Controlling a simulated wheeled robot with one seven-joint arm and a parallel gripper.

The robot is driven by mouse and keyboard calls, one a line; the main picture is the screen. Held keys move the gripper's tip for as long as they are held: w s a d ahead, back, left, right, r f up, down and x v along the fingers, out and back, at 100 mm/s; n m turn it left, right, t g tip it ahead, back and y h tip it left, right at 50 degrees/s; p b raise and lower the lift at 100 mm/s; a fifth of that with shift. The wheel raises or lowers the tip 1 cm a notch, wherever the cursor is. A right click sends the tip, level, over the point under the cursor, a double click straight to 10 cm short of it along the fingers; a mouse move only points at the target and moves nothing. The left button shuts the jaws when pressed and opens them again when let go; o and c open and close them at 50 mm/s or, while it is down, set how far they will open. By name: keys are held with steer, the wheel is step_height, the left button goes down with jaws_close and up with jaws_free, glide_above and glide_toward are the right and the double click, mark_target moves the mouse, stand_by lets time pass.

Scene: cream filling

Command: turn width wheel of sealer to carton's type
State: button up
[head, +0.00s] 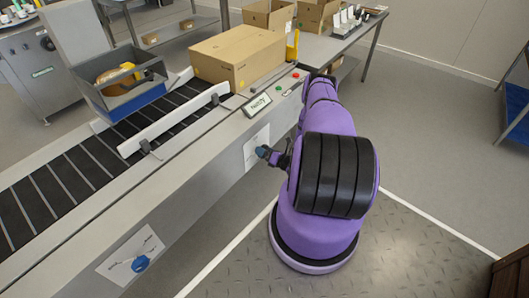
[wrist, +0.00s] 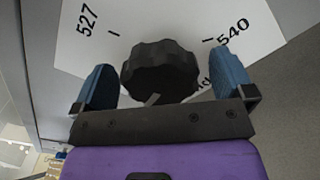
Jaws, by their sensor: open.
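In the wrist view the black ribbed width wheel (wrist: 160,72) sits on a white label (wrist: 180,18) printed with 527 at left and 540 at right. A small light mark shows on the wheel's lower edge, pointing down in the picture. My gripper (wrist: 166,82) is open, with one blue finger on each side of the wheel. A gap shows at both sides. In the head view my gripper (head: 264,153) is at the side of the sealer's frame (head: 205,158), by the white label (head: 256,148). The wheel cannot be made out there. The brown carton (head: 238,55) stands on the sealer's far end.
A panel reading "ready" (head: 257,105) and red and green buttons are on the frame's top. A table (head: 318,48) with boxes is behind.

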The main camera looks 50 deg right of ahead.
steer(key=c, duration=0.9)
